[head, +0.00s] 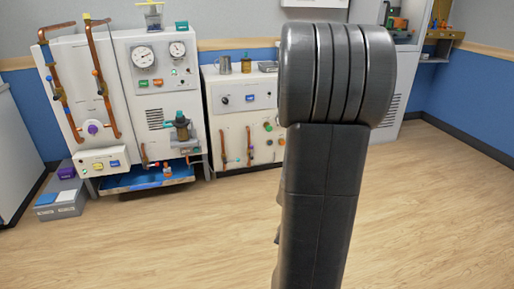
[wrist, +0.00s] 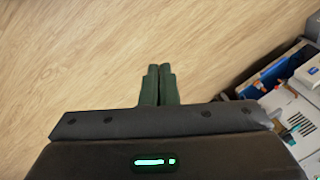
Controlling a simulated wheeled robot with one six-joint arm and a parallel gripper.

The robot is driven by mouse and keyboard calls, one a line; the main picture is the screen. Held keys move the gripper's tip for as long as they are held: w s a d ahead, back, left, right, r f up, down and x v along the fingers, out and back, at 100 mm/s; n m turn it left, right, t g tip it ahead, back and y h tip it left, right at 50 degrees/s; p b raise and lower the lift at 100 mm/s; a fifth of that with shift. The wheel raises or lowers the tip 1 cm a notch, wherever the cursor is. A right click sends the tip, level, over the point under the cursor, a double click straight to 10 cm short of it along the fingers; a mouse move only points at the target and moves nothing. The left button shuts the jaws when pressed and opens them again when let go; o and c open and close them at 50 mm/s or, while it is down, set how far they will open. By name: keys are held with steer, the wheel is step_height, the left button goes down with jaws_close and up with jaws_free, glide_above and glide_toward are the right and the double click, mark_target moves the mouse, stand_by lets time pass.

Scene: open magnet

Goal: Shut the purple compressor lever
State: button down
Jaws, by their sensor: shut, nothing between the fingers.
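A small purple round part (head: 93,128) sits low on the left white panel, between two copper pipes. At this size I cannot tell whether it is the compressor lever, or how a lever stands. My gripper (wrist: 159,70) shows in the wrist view with its two dark green fingers together and empty, over bare wooden floor. It is well apart from the machines. In the head view the gripper itself does not show; my dark arm link stands right of the middle and hides part of the room.
The white gauge cabinet (head: 154,100) and a lower white cabinet (head: 228,122) stand against the back wall. A blue tray (head: 140,180) lies below the gauge cabinet. A grey box (head: 60,206) stands on the floor at left. The wooden floor (head: 180,245) in front is clear.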

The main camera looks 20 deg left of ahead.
steer(key=w+a+f+n+t+h+b, duration=0.1)
steer(key=w+a+f+n+t+h, duration=0.2)
steer(key=w+a+f, duration=0.6)
steer(key=w+a+f+n+t+h, duration=0.1)
steer(key=w+a+f+n+t, duration=0.4)
steer(key=w+f, duration=0.45)
steer(key=s+a+f+n+t+h+b, duration=0.1)
steer(key=s+a+f+n+t+h, duration=0.4)
steer(key=s+f, duration=0.3)
step_height(320, 180, down, 3)
steer(key=shift+s+a+n+t+h+b, duration=0.15)
steer(key=shift+s+n+t+h+b, duration=0.15)
steer(key=shift+t+h, duration=0.4)
steer(key=shift+w, duration=0.1)
